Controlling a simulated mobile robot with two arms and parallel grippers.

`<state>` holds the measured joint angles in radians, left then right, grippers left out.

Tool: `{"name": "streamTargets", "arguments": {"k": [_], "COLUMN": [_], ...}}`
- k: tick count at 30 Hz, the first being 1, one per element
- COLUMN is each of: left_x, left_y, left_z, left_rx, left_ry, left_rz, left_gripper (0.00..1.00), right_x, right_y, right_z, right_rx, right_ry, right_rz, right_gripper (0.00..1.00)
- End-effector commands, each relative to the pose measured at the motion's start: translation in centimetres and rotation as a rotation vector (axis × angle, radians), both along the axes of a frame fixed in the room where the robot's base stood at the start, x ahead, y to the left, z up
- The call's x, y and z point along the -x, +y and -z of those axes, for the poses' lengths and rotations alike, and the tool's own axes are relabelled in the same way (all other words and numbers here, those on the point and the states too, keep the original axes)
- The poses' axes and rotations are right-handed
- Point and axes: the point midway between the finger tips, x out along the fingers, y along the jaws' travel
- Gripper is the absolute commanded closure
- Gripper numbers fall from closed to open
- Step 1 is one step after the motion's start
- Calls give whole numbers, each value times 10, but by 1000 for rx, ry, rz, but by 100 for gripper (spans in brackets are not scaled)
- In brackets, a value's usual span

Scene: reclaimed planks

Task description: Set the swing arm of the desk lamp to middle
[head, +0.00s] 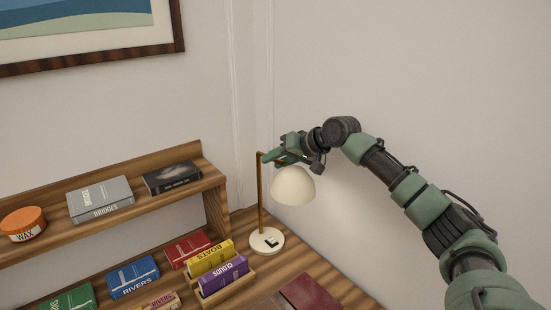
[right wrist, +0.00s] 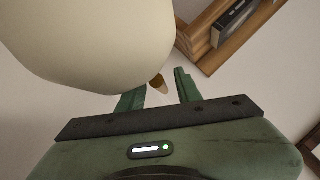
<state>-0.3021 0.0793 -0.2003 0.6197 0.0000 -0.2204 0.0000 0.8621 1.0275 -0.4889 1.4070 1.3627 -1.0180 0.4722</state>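The desk lamp stands at the back corner of the desk, with a round white base (head: 267,240), an upright brass post (head: 260,195) and a cream dome shade (head: 293,186). Its swing arm is mostly hidden behind my right gripper (head: 271,160), which is at the top of the lamp, just above the shade. In the right wrist view the shade (right wrist: 95,40) fills the upper left and covers part of one finger. The fingers (right wrist: 160,88) stand apart, and a small brass part (right wrist: 157,82) shows in the gap; I cannot tell whether they touch it. My left gripper is out of view.
A wooden shelf (head: 215,177) left of the lamp carries a grey book (head: 100,198), a dark book (head: 172,178) and an orange-lidded wax tin (head: 23,224). Below, a small wooden holder (head: 228,286) has yellow and purple books. A dark red book (head: 308,292) lies in front of the lamp.

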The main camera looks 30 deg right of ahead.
Motion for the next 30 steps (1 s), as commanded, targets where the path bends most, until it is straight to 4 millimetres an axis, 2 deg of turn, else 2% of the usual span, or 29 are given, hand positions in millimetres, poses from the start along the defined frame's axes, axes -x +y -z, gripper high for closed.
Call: {"name": "streamTargets", "arguments": {"k": [7,8,11,12,30], "left_x": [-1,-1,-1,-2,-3], "left_y": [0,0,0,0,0], "left_z": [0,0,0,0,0], "left_rx": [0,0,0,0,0], "left_ry": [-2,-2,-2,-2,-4], "left_rz": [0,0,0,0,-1], "left_gripper": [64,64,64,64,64], "right_x": [-1,-1,-1,-1,-1], "right_y": [0,0,0,0,0], "right_z": [1,1,1,1,1], "right_rx": [1,1,1,1,2], "right_ry": [0,0,0,-1,-1], "right_rz": [-1,-1,-1,0,1], "right_gripper": [66,68,96,100,100]}}
